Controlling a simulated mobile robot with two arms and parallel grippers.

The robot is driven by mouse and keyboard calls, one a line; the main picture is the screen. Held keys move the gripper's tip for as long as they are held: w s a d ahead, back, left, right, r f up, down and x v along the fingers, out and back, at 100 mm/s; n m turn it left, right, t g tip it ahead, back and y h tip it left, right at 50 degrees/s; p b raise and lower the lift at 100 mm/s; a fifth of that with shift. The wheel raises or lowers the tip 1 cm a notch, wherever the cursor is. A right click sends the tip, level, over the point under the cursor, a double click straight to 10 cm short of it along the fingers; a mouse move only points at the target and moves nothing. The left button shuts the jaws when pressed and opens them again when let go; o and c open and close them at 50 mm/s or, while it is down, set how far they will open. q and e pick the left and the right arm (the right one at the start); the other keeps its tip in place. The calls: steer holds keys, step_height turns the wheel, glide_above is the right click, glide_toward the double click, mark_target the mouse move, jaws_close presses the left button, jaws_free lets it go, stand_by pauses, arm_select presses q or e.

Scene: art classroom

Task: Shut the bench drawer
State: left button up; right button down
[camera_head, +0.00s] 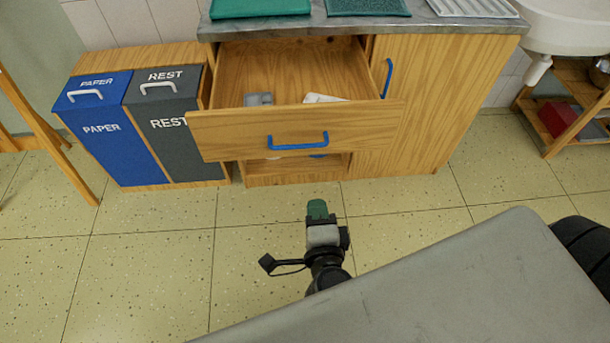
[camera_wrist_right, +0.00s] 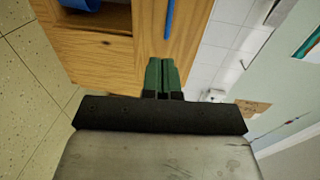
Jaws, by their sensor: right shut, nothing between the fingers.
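The bench drawer (camera_head: 220,136) is pulled well out of the wooden bench in the head view, with a blue handle (camera_head: 297,141) on its front. A grey item (camera_head: 258,99) and a white item (camera_head: 322,98) lie inside it. My right gripper (camera_head: 317,208) is shut and empty, with green fingertips. In the head view it appears below the drawer front, apart from it. In the right wrist view the shut fingers (camera_wrist_right: 161,76) point toward the wooden bench front. My left gripper is not in view.
A blue paper bin (camera_head: 98,128) and a grey rest bin (camera_head: 172,125) stand left of the drawer. A closed cupboard door (camera_head: 420,100) is to its right. A sink (camera_head: 570,25) and a low shelf (camera_head: 555,115) are at the far right. The tiled floor before the bench is clear.

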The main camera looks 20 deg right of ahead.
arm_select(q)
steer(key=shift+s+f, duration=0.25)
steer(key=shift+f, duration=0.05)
arm_select(e)
steer(key=r+x, duration=0.1)
steer(key=x, duration=1.3)
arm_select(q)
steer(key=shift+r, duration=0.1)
arm_select(e)
steer(key=shift+w, duration=0.1)
